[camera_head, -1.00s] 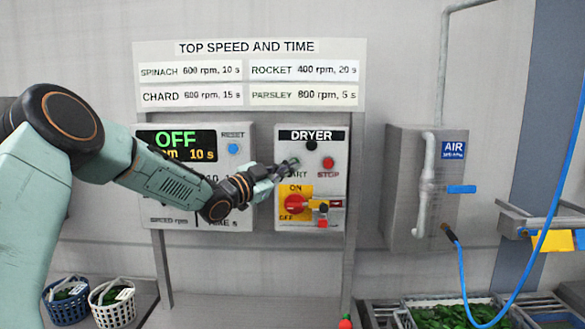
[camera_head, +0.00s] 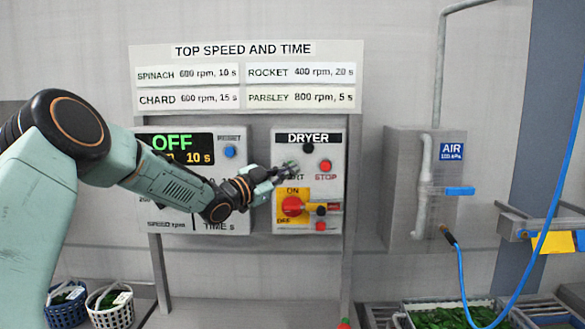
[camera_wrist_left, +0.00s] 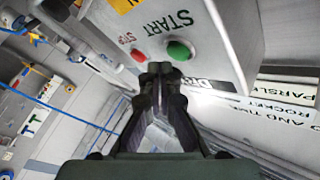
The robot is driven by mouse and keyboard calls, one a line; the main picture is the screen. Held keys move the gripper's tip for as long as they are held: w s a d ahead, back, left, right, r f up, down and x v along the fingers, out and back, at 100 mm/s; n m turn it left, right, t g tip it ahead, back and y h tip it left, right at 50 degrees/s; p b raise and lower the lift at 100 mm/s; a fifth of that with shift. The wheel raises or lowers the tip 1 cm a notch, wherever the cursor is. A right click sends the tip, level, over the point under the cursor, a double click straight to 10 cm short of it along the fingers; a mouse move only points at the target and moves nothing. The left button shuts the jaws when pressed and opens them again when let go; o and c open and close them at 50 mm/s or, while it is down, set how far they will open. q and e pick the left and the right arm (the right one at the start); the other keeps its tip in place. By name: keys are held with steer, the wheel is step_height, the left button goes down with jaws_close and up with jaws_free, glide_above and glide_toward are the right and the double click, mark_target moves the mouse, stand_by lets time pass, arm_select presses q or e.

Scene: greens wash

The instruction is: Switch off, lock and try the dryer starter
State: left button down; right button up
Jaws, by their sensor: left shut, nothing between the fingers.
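The dryer starter (camera_head: 332,160) is a grey wall box labelled DRYER, with a black round lamp (camera_head: 308,147) and a red STOP button (camera_head: 326,166). Its red rotary knob (camera_head: 292,207) sits on a yellow ON/OFF plate; I cannot tell its exact setting. Small black and red parts are beside the plate. My left gripper (camera_head: 286,171) is shut and empty in front of the START area, partly covering the label. In the left wrist view, the shut fingertips (camera_wrist_left: 160,68) are close to the green START button (camera_wrist_left: 178,50); contact cannot be told. My right gripper is not in view.
The display panel (camera_head: 228,190) left of the starter reads OFF and 10 s, partly hidden by my left arm. A speed chart (camera_head: 250,50) hangs above. An air box (camera_head: 400,190) with a blue hose is at right. Baskets (camera_head: 110,305) and a greens crate (camera_head: 408,312) are low down.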

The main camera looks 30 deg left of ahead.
arm_select(q)
steer(key=shift+s+a+r, duration=0.1)
steer(key=shift+s+a, duration=0.05)
steer(key=shift+s, duration=0.15)
steer(key=shift+w, duration=0.2)
steer(key=shift+w, duration=0.3)
steer(key=shift+a, duration=0.1)
steer(key=shift+w, duration=0.15)
stand_by(0.5)
